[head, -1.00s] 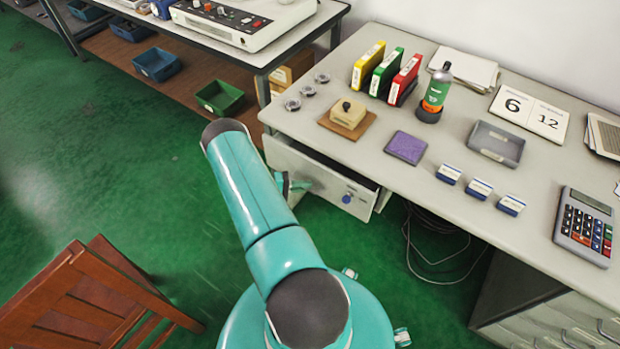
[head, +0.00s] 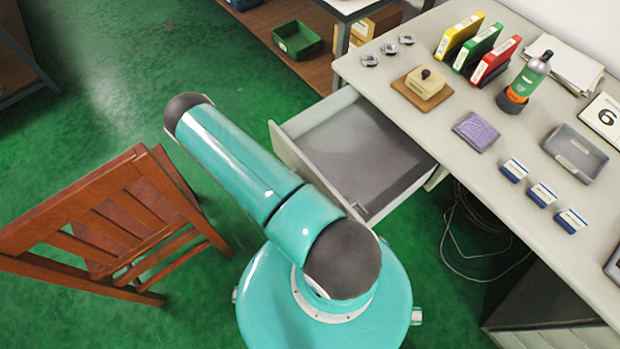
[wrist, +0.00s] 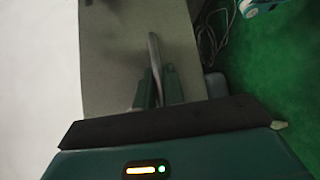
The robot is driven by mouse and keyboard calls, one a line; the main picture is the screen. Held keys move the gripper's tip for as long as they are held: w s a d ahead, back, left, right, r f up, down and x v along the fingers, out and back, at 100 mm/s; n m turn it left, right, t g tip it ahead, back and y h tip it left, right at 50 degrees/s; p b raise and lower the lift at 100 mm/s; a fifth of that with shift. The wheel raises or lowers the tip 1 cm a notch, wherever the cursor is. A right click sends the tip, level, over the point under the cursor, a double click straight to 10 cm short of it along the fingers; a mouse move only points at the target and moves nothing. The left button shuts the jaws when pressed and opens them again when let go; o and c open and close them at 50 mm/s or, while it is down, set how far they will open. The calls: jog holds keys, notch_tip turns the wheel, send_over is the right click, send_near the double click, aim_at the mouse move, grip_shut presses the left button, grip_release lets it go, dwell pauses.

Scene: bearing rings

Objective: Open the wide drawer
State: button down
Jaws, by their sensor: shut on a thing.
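The wide drawer (head: 357,150) under the desk top is pulled well out in the head view. Its grey inside looks empty, and my arm hides part of its front. In the wrist view the drawer's front panel (wrist: 112,55) fills the upper middle. My gripper (wrist: 158,88) is shut on the drawer's handle (wrist: 154,52), a thin grey bar standing out from the panel. In the head view my gripper is hidden behind my arm.
A wooden chair (head: 110,215) stands on the left, close to my arm. The desk top (head: 440,100) carries binders, a bottle, a purple pad and stamps. Cables (head: 470,235) hang under the desk. Green floor is free between the chair and the drawer.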

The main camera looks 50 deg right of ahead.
jog(key=shift+w+a, duration=0.15)
jog(key=shift+a, duration=0.1)
jog(key=c, duration=1.5)
grip_release()
jog(key=v, duration=1.3)
jog(key=shift+w+a, duration=0.25)
jog(key=shift+w, duration=0.05)
jog(key=shift+r, duration=0.2)
